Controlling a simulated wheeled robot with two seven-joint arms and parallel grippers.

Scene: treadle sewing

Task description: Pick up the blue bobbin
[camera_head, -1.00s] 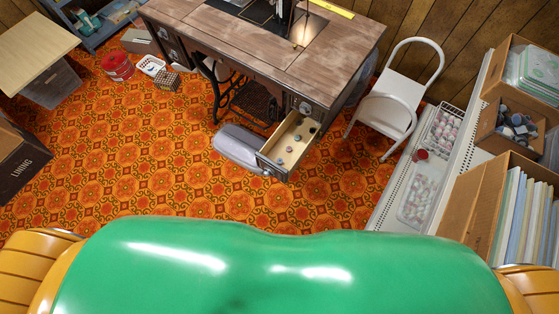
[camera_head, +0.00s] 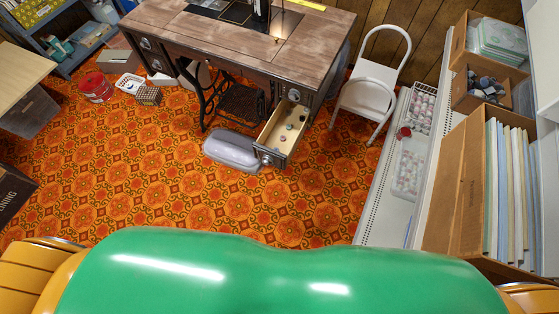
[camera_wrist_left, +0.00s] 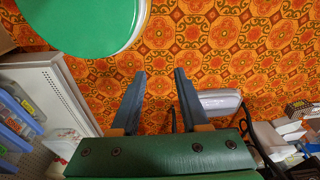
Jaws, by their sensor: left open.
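The sewing table (camera_head: 240,42) stands at the back with one drawer (camera_head: 272,159) pulled out on its right side. Several small bobbins (camera_head: 283,138) lie in the open drawer, some dark and some pale or pinkish. They are too small to tell surely which one is blue. My left gripper (camera_wrist_left: 159,82) shows only in its wrist view, with its two fingers apart and nothing between them, above the patterned floor. It is away from the drawer. My right gripper is in neither view.
A grey lidded case (camera_head: 232,150) lies on the floor beside the drawer. A white chair (camera_head: 368,95) stands right of the table. A white perforated shelf (camera_head: 376,205) with boxes runs along the right.

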